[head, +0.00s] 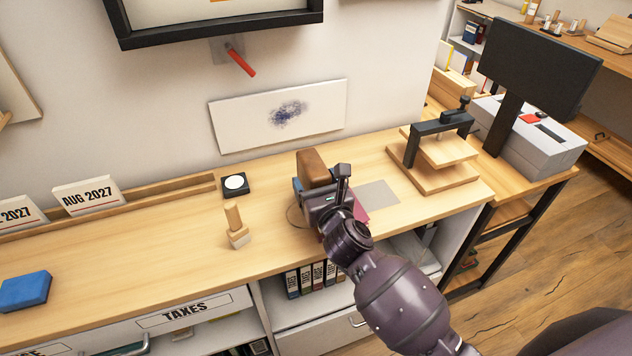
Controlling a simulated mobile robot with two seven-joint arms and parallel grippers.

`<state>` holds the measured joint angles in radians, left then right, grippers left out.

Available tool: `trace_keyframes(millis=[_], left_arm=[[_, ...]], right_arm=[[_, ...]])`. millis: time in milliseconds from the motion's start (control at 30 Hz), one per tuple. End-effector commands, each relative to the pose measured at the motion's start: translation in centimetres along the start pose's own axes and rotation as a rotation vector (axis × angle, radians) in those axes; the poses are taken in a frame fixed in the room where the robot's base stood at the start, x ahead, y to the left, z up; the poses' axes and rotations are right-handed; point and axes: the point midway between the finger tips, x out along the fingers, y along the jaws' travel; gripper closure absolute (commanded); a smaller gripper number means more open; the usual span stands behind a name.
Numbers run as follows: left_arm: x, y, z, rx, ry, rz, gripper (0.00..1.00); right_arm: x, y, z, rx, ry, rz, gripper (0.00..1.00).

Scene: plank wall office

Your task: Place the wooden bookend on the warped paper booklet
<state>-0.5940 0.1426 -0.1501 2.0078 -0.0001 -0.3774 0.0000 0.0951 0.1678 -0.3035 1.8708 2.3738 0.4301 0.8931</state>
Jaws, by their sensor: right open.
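The wooden bookend appears to be the brown upright block (313,166) on the bench, just behind my right gripper (325,192). My right gripper is open and right at the block; whether it touches it is hidden. The gripper covers the block's lower part and what it stands on. A pink flat item (361,214) sticks out to the right under the gripper. It may be the warped paper booklet, but most of it is hidden. A blue edge (297,186) shows left of the block. My left gripper is not in view.
A grey sheet (379,193) lies right of the gripper, with a wooden press (445,165) beyond it. A wooden stamp (237,230) stands left, a black pad (234,185) behind it. A blue block (24,291) lies far left. The bench between them is clear.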

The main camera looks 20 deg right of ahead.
Motion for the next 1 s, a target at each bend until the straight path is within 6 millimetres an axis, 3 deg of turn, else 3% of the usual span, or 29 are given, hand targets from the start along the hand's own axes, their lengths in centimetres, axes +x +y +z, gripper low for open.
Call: trace_keyframes(millis=[167, 600, 800, 1000], left_arm=[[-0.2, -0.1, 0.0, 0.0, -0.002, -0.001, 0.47], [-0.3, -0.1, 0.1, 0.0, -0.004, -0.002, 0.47], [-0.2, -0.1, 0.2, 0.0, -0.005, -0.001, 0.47], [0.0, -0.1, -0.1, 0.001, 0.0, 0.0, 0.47]], right_arm=[[-1.8, 0.0, 0.1, -0.001, 0.0, 0.0, 0.26], [-9.4, 0.0, 0.1, 0.0, 0.002, -0.001, 0.26], [-11.4, 0.0, 0.1, -0.001, 0.0, 0.0, 0.26], [-12.0, 0.0, 0.1, -0.001, -0.001, 0.0, 0.26]])
